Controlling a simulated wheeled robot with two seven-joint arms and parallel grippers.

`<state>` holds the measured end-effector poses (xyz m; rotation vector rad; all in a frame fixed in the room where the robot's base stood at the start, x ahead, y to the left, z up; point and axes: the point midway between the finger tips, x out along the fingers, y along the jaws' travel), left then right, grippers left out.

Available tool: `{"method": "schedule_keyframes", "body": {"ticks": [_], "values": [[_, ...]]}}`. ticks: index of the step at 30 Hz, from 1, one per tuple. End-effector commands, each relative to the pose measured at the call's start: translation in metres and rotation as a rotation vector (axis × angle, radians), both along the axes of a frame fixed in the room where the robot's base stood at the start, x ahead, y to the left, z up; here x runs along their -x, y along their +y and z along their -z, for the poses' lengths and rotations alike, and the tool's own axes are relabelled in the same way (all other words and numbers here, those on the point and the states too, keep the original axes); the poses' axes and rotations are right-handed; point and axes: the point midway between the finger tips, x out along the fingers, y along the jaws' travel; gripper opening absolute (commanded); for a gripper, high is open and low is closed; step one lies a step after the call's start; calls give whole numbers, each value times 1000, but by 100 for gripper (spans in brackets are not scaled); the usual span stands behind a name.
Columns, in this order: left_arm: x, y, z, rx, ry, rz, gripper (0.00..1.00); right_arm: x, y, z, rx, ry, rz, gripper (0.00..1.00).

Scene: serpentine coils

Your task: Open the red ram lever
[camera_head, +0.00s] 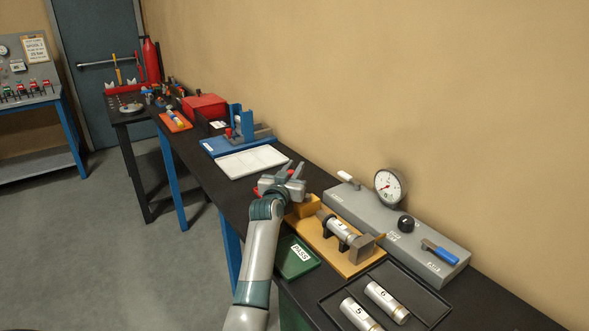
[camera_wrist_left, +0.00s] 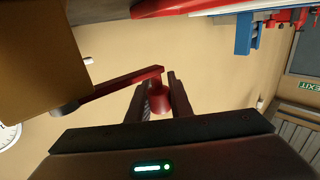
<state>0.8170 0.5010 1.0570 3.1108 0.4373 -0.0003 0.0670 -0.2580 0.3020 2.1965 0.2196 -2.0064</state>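The red ram lever (camera_wrist_left: 118,85) shows in the left wrist view as a bar running from a dark pivot on an ochre block to a red knob (camera_wrist_left: 159,102). My left gripper (camera_wrist_left: 158,82) has its two fingers on either side of that knob, with hardly any gap, and appears shut on it. In the head view my left gripper (camera_head: 291,169) is at the far end of the ochre press fixture (camera_head: 348,268), with a bit of red between its fingers. The fixture holds a silver cylinder (camera_head: 340,229). My right gripper is not in view.
A grey test panel (camera_head: 440,264) with a gauge (camera_head: 390,186) and blue-handled lever (camera_head: 439,251) stands behind the fixture. A black tray (camera_head: 413,284) with two cylinders and a green PASS tray (camera_head: 296,257) lie in front. A white tray (camera_head: 251,161) lies beyond my gripper.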

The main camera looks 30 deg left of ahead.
Motion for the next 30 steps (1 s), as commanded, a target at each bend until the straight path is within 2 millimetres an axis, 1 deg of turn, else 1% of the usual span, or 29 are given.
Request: {"method": "schedule_keyframes", "body": {"ticks": [8,16,21,25,30], "values": [[1,1,-1,2,-1,-10,0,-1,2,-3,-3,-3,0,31],[10,6,-5,6,-4,-117,0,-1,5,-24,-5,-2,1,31],[18,11,-5,5,-8,-209,0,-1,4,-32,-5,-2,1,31],[22,14,-4,5,-10,-277,0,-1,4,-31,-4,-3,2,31],[24,16,-3,4,-11,-353,0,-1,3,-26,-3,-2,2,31]]}}
